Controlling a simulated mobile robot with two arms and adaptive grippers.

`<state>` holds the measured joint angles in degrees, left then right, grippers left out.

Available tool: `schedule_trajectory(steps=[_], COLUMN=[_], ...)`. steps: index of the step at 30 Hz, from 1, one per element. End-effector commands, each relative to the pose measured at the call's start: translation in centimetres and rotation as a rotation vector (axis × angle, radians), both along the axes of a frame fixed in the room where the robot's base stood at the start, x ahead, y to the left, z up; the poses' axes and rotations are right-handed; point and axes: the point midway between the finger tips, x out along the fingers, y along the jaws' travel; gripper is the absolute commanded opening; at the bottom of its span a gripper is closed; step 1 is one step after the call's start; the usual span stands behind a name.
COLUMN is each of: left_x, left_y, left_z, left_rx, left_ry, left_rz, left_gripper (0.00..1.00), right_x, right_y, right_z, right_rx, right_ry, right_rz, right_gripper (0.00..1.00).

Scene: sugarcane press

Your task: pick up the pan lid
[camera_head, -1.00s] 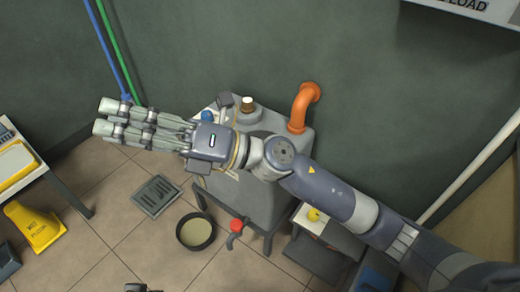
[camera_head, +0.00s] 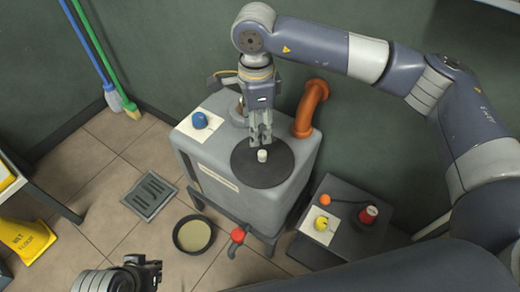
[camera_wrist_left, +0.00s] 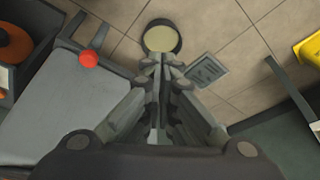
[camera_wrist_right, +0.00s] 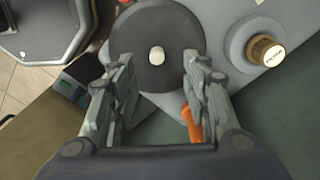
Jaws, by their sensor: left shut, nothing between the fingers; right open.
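The pan lid (camera_head: 245,170) is a dark round disc with a white knob (camera_head: 262,156), lying on top of the grey machine. In the right wrist view the lid (camera_wrist_right: 155,25) and knob (camera_wrist_right: 156,56) show between the fingers. My right gripper (camera_head: 261,143) points down over the lid, open, with its fingertips on either side of and near the knob; contact is not visible. My left gripper (camera_head: 155,273) is low at the picture's bottom, away from the lid. In the left wrist view its fingers (camera_wrist_left: 161,62) are shut and empty.
A small dark table (camera_head: 345,225) stands to the right.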

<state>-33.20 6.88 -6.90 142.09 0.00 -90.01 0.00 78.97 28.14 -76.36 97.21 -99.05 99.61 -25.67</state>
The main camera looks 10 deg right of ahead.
Motion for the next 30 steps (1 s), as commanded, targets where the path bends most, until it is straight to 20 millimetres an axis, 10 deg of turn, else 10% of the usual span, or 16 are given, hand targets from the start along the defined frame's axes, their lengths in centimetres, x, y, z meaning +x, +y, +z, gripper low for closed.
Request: schedule_trajectory(steps=[30], left_x=[8.7], left_y=[-2.7], left_z=[2.9], left_rx=[-0.084], left_ry=[-0.402], left_rz=[-0.032], left_gripper=[0.0], right_x=[-0.3], right_y=[-1.2], right_z=[-10.1], right_rx=[0.005], right_ry=[0.004], right_rz=[0.001], right_gripper=[0.43])
